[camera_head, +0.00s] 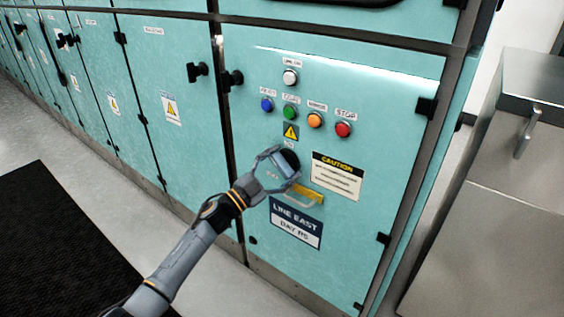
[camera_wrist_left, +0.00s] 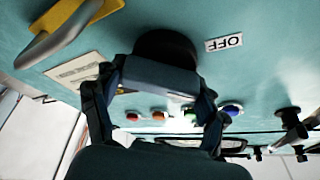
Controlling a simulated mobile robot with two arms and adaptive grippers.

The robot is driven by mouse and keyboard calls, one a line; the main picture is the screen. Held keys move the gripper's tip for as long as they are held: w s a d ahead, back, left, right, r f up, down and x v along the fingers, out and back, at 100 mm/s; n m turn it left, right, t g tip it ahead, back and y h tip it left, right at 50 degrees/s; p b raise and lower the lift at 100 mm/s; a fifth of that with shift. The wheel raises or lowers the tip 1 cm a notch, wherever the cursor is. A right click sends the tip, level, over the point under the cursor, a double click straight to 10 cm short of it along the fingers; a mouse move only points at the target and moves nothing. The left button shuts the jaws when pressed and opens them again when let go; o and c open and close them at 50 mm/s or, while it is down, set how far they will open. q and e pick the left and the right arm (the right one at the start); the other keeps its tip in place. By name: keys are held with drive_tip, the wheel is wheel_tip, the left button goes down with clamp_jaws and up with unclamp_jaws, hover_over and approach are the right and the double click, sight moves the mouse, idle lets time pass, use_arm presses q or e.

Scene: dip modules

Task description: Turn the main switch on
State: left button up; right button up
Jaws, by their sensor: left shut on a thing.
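The main switch is a round black rotary knob (camera_head: 291,156) on the teal cabinet door, below the yellow warning triangle. My left gripper (camera_head: 278,170) is at the switch and covers much of it. In the left wrist view the switch's black base (camera_wrist_left: 166,43) shows against the panel. The left gripper (camera_wrist_left: 160,78) is shut on the switch's grip, one finger on each side. An "OFF" label (camera_wrist_left: 223,42) is beside the switch. The exact angle of the switch grip is hard to tell. My right gripper is not in view.
Above the switch are a white lamp (camera_head: 290,77) and blue, green, orange and red buttons (camera_head: 343,129). A yellow handle (camera_head: 312,197) projects just below the switch. A caution sign (camera_head: 337,177) is to the right. A grey metal cabinet (camera_head: 490,230) stands at far right.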

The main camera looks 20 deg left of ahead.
use_arm(q)
drive_tip(key=m+g+p, duration=0.1)
drive_tip(key=m+g, duration=0.1)
drive_tip(key=m, duration=0.2)
drive_tip(key=shift+m+h, duration=0.3)
drive_tip(key=shift+h, duration=0.1)
drive_tip(key=shift+m+p, duration=0.45)
drive_tip(key=shift+m, duration=0.05)
drive_tip(key=m+g+p, duration=0.1)
drive_tip(key=m, duration=0.1)
drive_tip(key=m+g+p, duration=0.1)
drive_tip(key=m, duration=0.1)
drive_tip(key=shift+d+f+m+y+p, duration=0.1)
drive_tip(key=shift+f+m+y+p, duration=0.05)
drive_tip(key=shift+m+y+p, duration=0.2)
drive_tip(key=shift+f+m, duration=0.1)
drive_tip(key=shift+m, duration=0.25)
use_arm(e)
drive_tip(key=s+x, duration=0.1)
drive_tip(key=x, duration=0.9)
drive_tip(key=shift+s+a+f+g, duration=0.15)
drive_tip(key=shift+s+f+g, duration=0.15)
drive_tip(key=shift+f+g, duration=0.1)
use_arm(q)
drive_tip(key=o, duration=1.1)
drive_tip(key=shift+o, duration=0.2)
drive_tip(key=v, duration=1.2)
drive_tip(key=shift+r, duration=0.25)
